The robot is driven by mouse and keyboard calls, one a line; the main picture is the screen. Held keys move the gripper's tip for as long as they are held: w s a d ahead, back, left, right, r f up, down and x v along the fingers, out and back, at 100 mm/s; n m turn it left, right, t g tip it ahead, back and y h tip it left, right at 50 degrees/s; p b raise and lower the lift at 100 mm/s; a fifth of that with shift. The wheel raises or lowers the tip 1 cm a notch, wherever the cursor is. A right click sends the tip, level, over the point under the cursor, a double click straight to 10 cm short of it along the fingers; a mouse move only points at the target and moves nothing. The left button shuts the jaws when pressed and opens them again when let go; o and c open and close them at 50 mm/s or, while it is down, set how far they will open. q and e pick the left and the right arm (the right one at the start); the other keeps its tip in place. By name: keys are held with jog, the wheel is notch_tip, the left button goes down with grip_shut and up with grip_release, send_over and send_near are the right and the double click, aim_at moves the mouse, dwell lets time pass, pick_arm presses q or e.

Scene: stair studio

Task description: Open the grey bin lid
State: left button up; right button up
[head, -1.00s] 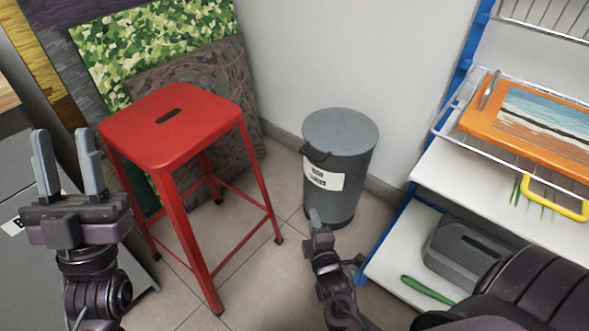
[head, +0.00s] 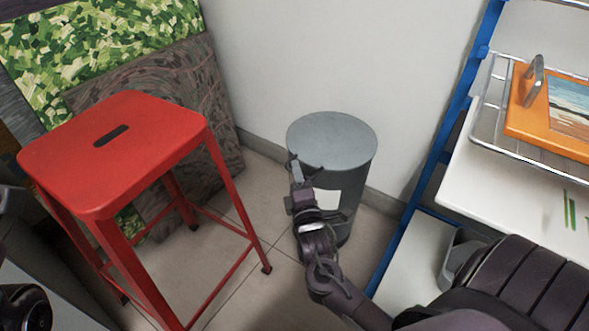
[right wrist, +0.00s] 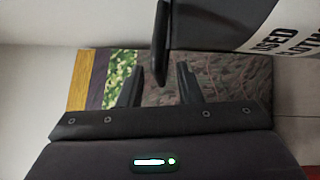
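The grey bin (head: 345,215) stands on the floor near the wall corner, its round grey lid (head: 333,140) lying closed on top. My right gripper (head: 295,170) is at the front left of the bin, just below the lid rim. In the right wrist view its two fingers (right wrist: 159,85) are apart, with the dark lid tab (right wrist: 161,45) reaching down between their tips. I see no clear contact with either finger. The bin wall (right wrist: 210,20) fills the top right there. Only a dark edge of my left gripper (head: 12,200) shows at the left border; its fingers are out of frame.
A red stool (head: 120,150) stands left of the bin, with painted panels (head: 150,80) leaning behind it. A blue-framed shelf (head: 395,255) with white boards stands close on the right. A wall is behind the bin. Tiled floor (head: 225,270) is free between stool and bin.

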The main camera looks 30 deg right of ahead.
jog(key=shift+b+x, duration=0.4)
jog(key=shift+x, duration=1.05)
grip_shut()
